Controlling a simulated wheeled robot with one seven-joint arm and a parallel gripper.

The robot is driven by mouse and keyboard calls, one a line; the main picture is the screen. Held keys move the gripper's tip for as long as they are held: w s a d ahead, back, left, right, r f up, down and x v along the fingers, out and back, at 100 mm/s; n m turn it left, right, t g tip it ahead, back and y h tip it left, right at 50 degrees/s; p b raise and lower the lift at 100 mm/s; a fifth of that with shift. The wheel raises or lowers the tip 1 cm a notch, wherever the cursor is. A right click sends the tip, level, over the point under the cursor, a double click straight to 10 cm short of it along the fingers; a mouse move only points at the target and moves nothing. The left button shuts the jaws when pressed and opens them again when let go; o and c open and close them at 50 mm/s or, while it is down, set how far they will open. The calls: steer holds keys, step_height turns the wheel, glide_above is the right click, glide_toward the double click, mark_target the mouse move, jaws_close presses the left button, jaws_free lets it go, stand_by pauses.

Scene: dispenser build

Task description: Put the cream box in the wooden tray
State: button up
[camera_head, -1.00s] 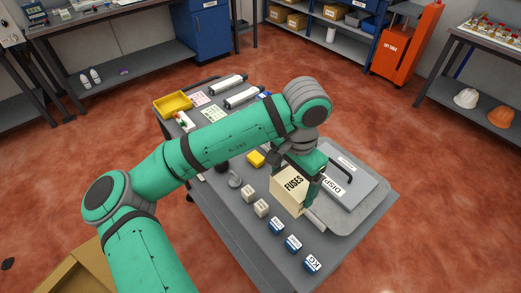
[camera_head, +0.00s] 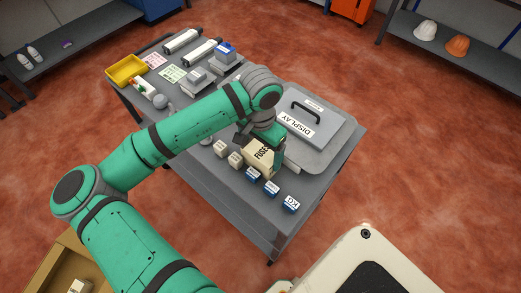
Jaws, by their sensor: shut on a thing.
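A cream box labelled FUSES (camera_head: 258,157) is in my gripper (camera_head: 272,147), over the grey cart top beside the row of small blocks. My gripper is shut on it; its fingers partly hide the box. I cannot tell whether the box touches the cart top. A tan, wood-coloured tray (camera_head: 63,250) shows at the bottom left, partly hidden by my arm and cut by the frame edge. A small cream item (camera_head: 80,287) lies inside it.
The grey cart (camera_head: 250,215) carries small cream blocks (camera_head: 221,148), blue-and-white blocks (camera_head: 271,188), a DISPLAY panel (camera_head: 297,124) with a handle and a yellow bin (camera_head: 126,69). Red floor (camera_head: 420,150) to the right is clear. Shelves stand behind.

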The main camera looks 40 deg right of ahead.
steer(key=shift+f, duration=0.1)
steer(key=o, duration=1)
steer(key=shift+o, duration=0.5)
